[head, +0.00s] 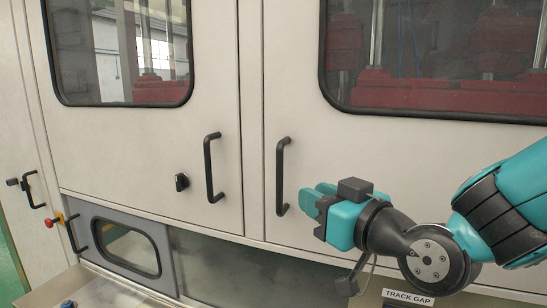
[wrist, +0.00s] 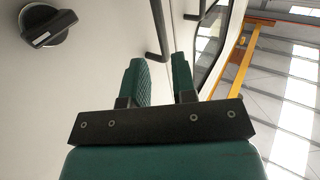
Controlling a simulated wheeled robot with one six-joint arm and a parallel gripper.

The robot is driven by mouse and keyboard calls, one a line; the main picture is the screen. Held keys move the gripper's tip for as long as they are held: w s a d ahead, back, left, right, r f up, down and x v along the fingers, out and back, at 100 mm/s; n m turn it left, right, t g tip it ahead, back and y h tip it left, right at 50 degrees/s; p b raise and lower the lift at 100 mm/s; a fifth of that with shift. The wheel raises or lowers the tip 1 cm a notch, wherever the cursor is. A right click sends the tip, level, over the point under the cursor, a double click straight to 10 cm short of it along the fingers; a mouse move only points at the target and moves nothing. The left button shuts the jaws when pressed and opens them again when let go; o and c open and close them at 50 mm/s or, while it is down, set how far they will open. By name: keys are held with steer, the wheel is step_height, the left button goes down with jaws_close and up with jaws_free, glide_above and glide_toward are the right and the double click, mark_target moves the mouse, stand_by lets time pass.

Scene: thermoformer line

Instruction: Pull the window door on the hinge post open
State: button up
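The large left window door (head: 130,135) is shut, with a black bar handle (head: 211,167) near its right edge. The large right window door (head: 400,150) is also shut, with a black bar handle (head: 281,176) near its left edge. I cannot tell which is on the hinge post. My gripper (head: 314,200) is just right of the right door's handle, apart from it. In the wrist view my gripper (wrist: 162,78) has its two green fingers apart with nothing between them. A black handle (wrist: 157,30) shows beyond the fingertips.
A black rotary knob (head: 182,182) sits left of the left door's handle and shows in the wrist view (wrist: 48,25). A small grey windowed panel (head: 120,245) lies below. A "TRACK GAP" label (head: 408,298) is below my arm. A red button (head: 50,222) is at far left.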

mark_target(281, 181)
steer(key=p+x, duration=0.6)
steer(key=x, duration=0.5)
steer(key=shift+r, duration=0.1)
steer(key=shift+w+a, duration=0.3)
steer(key=shift+w, duration=0.1)
jaws_close()
